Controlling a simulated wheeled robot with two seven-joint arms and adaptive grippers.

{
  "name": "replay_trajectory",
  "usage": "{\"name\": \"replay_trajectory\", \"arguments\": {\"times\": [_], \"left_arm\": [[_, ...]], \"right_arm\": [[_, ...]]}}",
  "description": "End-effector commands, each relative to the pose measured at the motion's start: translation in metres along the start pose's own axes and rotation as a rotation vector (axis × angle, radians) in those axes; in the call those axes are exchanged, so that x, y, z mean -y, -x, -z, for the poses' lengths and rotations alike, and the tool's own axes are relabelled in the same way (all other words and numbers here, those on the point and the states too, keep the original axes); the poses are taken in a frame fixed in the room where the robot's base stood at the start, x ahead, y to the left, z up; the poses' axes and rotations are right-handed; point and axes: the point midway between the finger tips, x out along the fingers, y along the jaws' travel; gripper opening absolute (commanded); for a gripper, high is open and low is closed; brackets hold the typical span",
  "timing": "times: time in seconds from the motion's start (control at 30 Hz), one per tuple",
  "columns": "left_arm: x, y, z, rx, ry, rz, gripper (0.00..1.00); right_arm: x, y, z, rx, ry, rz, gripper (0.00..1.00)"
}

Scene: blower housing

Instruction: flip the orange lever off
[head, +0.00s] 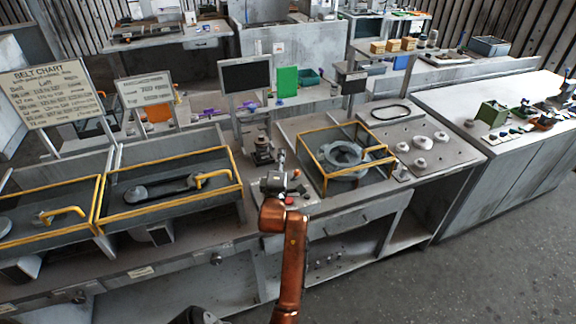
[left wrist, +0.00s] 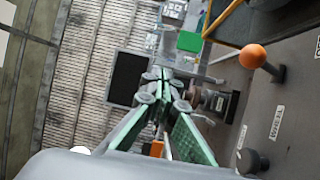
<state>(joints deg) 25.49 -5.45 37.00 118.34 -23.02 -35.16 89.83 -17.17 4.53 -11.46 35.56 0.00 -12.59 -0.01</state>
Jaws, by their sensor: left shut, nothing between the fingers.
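The orange lever shows in the left wrist view as an orange ball knob (left wrist: 252,57) on a short stem with a dark base on the grey bench panel. It stands to the right of my left fingers and apart from them. In the head view a small orange knob (head: 297,173) shows just right of my left gripper (head: 281,158). The left gripper is shut and empty; its green-padded fingers (left wrist: 163,78) meet at the tips in the left wrist view. My right gripper is not in view.
A yellow-framed guard (head: 318,150) surrounds a round housing (head: 345,157) right of the gripper. A grey fixture (head: 263,150) stands just beyond it. A black knob (left wrist: 252,161) and a white label (left wrist: 277,122) are on the panel near the lever. Yellow-edged trays (head: 170,159) lie left.

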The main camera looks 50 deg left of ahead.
Motion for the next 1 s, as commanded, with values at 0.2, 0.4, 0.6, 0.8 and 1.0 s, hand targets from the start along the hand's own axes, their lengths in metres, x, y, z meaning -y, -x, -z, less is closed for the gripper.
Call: {"name": "replay_trajectory", "arguments": {"times": [0.2, 0.4, 0.6, 0.8, 1.0], "left_arm": [[-0.027, 0.001, 0.008, -0.006, 0.001, -0.004, 0.0], [-0.032, 0.001, 0.008, -0.005, 0.001, -0.003, 0.0], [-0.031, 0.001, 0.008, -0.005, 0.001, -0.003, 0.0], [-0.031, 0.001, 0.008, -0.005, 0.001, -0.003, 0.0], [-0.04, 0.001, 0.009, -0.005, 0.004, -0.006, 0.0]], "right_arm": [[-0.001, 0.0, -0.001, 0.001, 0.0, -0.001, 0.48], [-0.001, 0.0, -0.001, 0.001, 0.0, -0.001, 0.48], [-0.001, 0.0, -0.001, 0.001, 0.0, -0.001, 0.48], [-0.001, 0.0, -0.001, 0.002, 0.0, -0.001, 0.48], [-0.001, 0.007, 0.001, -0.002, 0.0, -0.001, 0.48]]}}
